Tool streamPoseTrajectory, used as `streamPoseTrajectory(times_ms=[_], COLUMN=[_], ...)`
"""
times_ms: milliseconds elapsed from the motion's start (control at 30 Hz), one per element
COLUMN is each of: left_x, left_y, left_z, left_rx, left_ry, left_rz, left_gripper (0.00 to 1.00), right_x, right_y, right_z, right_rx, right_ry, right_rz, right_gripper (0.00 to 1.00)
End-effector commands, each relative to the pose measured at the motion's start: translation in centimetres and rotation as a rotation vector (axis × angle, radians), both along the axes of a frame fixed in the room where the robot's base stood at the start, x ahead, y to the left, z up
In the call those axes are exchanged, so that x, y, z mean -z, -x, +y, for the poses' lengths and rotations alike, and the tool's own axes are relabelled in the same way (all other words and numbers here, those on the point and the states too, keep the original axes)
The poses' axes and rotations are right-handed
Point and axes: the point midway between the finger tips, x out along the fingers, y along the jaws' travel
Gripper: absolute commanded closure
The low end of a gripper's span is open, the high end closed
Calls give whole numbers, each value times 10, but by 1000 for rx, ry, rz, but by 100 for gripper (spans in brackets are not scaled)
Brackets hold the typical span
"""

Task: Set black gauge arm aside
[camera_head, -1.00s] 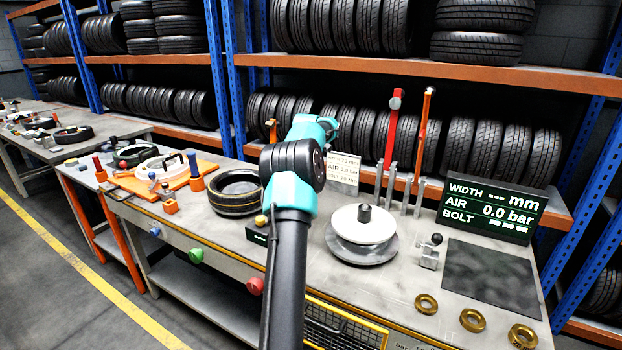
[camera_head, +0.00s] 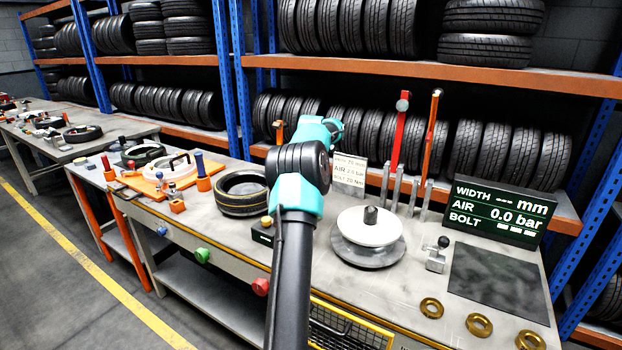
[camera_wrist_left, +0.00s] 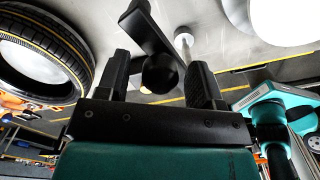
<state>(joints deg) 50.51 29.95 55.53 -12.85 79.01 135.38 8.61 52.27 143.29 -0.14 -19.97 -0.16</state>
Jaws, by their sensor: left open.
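In the left wrist view, a black bar with a round black ball end, seemingly the black gauge arm (camera_wrist_left: 160,74), comes down from the top. Its ball shows in the gap between the two fingers of my left gripper (camera_wrist_left: 160,68). The fingers are apart, one on each side of the ball, and I see no contact. I cannot tell how deep the ball sits. In the head view, my teal and black arm rises through the middle and hides the gripper and the gauge arm. My right gripper is not in view.
A tyre (camera_head: 242,205) lies left of my arm. A white disc on a grey round base (camera_head: 368,252) stands to the right. Beyond are a small metal block (camera_head: 436,262), a dark mat (camera_head: 498,284), brass rings (camera_head: 479,325) and a display (camera_head: 497,212). Upright tools stand behind.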

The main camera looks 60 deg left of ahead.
Motion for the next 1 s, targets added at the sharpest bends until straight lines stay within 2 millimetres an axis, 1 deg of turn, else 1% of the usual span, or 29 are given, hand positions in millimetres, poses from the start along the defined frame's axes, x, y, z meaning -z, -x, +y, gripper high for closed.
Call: streamPoseTrajectory(times_ms=[200,367,467,700,933,1000], left_x=[-2,-14,-28,-68,-98,-104], left_y=[0,-1,-1,-1,-1,-1], left_z=[0,0,0,0,0,0], left_rx=[0,0,1,0,0,0], left_ry=[0,-1,-2,-2,-2,-1], left_rz=[0,-1,-2,-2,-3,-1], left_gripper=[39,39,39,39,39,39], right_x=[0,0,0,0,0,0], right_y=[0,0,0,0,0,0], right_z=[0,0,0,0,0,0], right_rx=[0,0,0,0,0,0], right_ry=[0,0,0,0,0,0], right_rz=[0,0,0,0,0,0], right_gripper=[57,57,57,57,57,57])
